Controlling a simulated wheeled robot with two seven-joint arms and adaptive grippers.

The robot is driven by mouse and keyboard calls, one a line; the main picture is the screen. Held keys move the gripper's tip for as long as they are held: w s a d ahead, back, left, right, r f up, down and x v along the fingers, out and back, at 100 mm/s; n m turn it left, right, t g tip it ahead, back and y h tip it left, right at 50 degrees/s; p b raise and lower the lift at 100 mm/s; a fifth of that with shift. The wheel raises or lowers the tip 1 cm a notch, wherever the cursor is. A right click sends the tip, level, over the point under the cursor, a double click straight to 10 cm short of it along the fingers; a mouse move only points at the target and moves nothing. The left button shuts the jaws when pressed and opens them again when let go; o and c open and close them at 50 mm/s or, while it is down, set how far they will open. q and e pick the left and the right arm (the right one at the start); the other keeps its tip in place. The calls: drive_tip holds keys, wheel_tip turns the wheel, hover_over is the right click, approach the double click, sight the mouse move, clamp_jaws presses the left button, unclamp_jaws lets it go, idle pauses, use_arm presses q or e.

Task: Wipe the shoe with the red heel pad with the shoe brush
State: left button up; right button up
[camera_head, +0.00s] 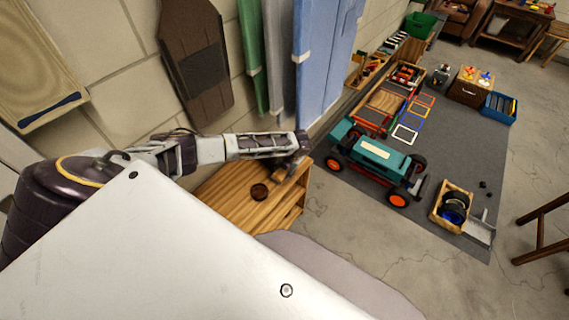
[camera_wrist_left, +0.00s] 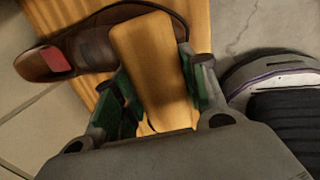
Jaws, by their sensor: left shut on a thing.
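In the left wrist view a brown shoe (camera_wrist_left: 92,48) with a red heel pad (camera_wrist_left: 57,60) lies on a wooden bench (camera_wrist_left: 195,20). Its heel is at the left. My left gripper (camera_wrist_left: 162,82) is shut on the shoe brush (camera_wrist_left: 148,45), whose plain wooden back shows between the green finger pads. The brush overlaps the shoe in the picture and hides part of it. The bristles are hidden, so I cannot tell whether they touch the shoe. In the head view my left gripper (camera_head: 294,165) is over the bench (camera_head: 235,197); the shoe is not clearly seen there. My right gripper is not in view.
A wooden crate (camera_head: 453,205) is farther right. Bare floor lies between bench and mat.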

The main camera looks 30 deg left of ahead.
use_arm(q)
drive_tip(key=shift+p+v, duration=2.85)
drive_tip(key=shift+v, duration=0.2)
drive_tip(key=shift+r, duration=0.1)
drive_tip(key=p+v, duration=0.2)
drive_tip(key=shift+d+r+p, duration=0.1)
drive_tip(key=shift+r+p, duration=0.3)
